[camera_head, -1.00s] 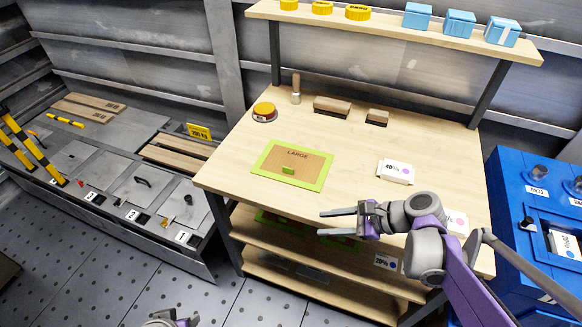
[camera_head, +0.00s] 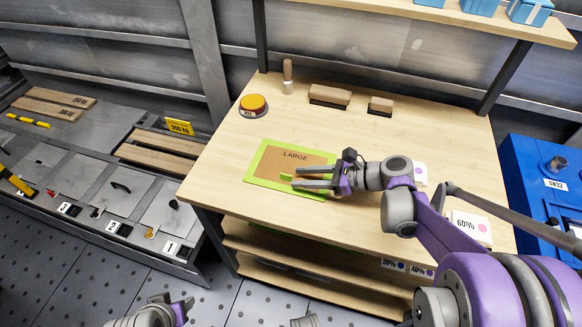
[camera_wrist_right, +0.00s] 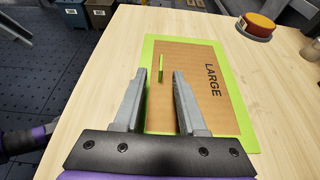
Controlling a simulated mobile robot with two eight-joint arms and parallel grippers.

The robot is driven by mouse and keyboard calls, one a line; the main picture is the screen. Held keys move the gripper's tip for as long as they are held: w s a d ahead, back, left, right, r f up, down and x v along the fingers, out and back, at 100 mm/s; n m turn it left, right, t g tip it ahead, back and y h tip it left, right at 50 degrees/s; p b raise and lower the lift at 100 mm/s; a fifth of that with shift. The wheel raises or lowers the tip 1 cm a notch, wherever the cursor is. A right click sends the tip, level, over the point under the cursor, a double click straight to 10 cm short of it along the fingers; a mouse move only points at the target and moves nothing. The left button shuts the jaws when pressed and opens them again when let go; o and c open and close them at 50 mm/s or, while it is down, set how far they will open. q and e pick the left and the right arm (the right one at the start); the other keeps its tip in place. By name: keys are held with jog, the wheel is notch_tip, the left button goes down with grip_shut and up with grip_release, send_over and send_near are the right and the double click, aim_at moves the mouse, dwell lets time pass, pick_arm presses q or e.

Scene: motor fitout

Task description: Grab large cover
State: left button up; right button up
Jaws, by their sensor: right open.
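The large cover (camera_head: 277,160) is a flat brown panel with a green border and the word LARGE. It lies on the wooden table, and it fills the middle of the right wrist view (camera_wrist_right: 205,60). A small green handle (camera_wrist_right: 161,67) stands up on it. My right gripper (camera_head: 293,177) is open over the cover's near right part, its fingers pointing at the handle. In the wrist view the handle lies just beyond the fingertips (camera_wrist_right: 160,74), in line with the gap between them. My left gripper (camera_head: 170,308) is only partly in view at the bottom edge; its fingers cannot be made out.
The table (camera_head: 225,155) is clear left of the cover. A yellow-orange button (camera_head: 253,104), a wooden-handled tool (camera_head: 288,77) and two brushes (camera_head: 330,95) stand at the back. A white card box (camera_head: 471,226) lies right, near my arm. A shelf with blue boxes (camera_head: 530,10) hangs above.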

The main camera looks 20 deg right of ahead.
aim_at(290, 176)
jog(key=x, duration=0.5)
jog(key=shift+w+a+r+b, duration=0.1)
jog(key=shift+w+r+b, duration=0.05)
jog(key=shift+r+b, duration=0.15)
grip_shut()
